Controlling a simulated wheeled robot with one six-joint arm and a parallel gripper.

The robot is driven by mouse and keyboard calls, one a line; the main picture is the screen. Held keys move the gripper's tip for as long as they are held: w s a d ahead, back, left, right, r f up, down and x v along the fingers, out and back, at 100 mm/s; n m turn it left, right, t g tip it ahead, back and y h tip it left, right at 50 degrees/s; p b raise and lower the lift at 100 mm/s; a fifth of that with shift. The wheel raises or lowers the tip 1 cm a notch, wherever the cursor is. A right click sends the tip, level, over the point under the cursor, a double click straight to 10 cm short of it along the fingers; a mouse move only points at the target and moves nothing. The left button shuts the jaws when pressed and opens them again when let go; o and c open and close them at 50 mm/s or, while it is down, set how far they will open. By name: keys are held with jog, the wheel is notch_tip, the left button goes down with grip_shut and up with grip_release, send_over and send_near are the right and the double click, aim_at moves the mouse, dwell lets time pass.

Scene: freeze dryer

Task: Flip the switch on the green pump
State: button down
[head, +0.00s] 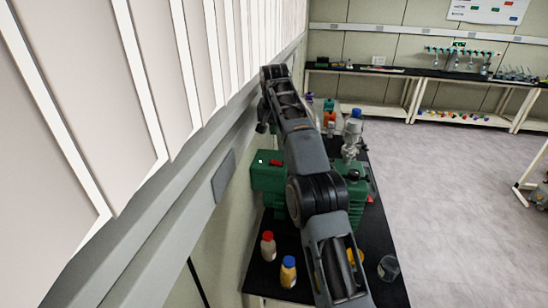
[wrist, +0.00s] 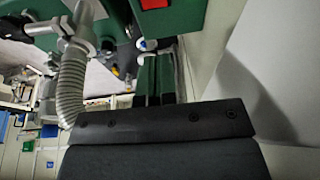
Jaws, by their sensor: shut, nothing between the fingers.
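The green pump (head: 268,180) stands on the black bench beside the wall, partly hidden by my arm. Its red switch (head: 275,162) shows on its top. In the wrist view, the green pump (wrist: 187,20) fills the upper part, with the red switch (wrist: 153,4) cut by the top edge. My gripper (wrist: 157,60) shows there as two narrow fingers close together, shut and empty, pointing toward the pump, below the switch in the picture. I cannot tell whether they touch the pump. In the head view, my arm's end hangs near the wall, behind the pump.
A ribbed grey hose (wrist: 72,85) runs at the left in the wrist view. Red-capped (head: 268,246) and blue-capped (head: 288,272) bottles stand in front of the pump. Glassware (head: 352,135) stands behind on the right. The wall is close at the left; the floor at the right is open.

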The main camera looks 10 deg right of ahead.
jog(key=b, duration=0.1)
send_near(273, 162)
jog(key=x, duration=0.5)
jog(key=shift+w+d, duration=0.35)
jog(key=shift+w, duration=0.1)
jog(key=shift+a+f, duration=0.15)
jog(key=shift+f, duration=0.9)
jog(key=shift+a, duration=0.1)
